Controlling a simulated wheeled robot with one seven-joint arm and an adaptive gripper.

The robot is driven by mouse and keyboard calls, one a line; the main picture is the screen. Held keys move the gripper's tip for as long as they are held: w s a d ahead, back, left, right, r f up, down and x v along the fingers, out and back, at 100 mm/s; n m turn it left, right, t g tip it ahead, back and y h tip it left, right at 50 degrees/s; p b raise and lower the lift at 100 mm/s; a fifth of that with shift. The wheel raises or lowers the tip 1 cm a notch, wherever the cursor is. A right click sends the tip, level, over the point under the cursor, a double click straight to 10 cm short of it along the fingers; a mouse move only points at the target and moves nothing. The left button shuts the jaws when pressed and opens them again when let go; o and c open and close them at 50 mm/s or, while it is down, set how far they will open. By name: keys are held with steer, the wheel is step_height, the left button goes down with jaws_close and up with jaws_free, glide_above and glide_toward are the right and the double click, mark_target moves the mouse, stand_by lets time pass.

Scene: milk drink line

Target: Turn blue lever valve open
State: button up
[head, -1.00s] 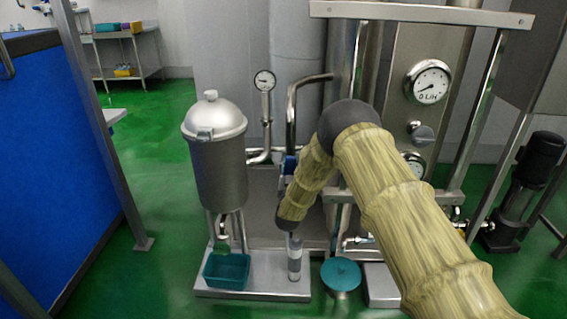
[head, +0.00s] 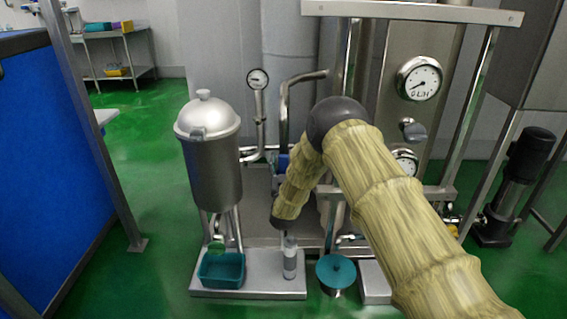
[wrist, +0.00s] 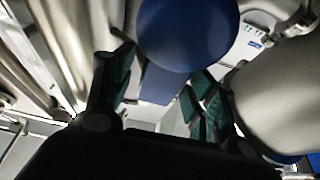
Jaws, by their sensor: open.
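In the wrist view a blue rounded part (wrist: 187,35) with a flat blue piece (wrist: 165,84) below it looks like the blue lever. The flat piece lies between the fingers of my gripper (wrist: 160,77), which is open with dark green pads on both sides. I cannot tell whether either finger touches it. In the head view a small patch of blue (head: 282,162) shows on the pipework just left of my arm. My arm hides the rest of the valve and my gripper there.
A lidded steel vessel (head: 212,155) stands left of my arm. Below are a teal bin (head: 221,270), a clear grey cylinder (head: 290,260) and a teal round-topped item (head: 336,271). A gauge panel (head: 418,80) rises behind. A large pale rounded body (wrist: 285,95) crowds the right in the wrist view.

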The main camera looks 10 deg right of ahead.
steer(key=v, duration=1.2)
steer(key=s+d+f+n+g+y, duration=0.15)
steer(key=s+f+g, duration=0.25)
steer(key=s+f, duration=0.4)
steer(key=s+d+f+g+y, duration=0.1)
steer(key=s+d+f+g, duration=0.3)
steer(key=f, duration=0.6)
steer(key=s+d+f+g, duration=0.1)
steer(key=s+f+g, duration=0.25)
steer(key=s, duration=0.55)
steer(key=s+d+f+g, duration=0.2)
steer(key=s+f, duration=0.2)
steer(key=s, duration=0.5)
steer(key=s+d+f+g, duration=0.1)
steer(key=s+f+g, duration=0.25)
steer(key=s, duration=0.55)
steer(key=s+d+r+g+y, duration=0.15)
steer(key=s+g, duration=0.35)
steer(key=s, duration=1.5)
step_height(320, 180, up, 19)
steer(key=p, duration=1.9)
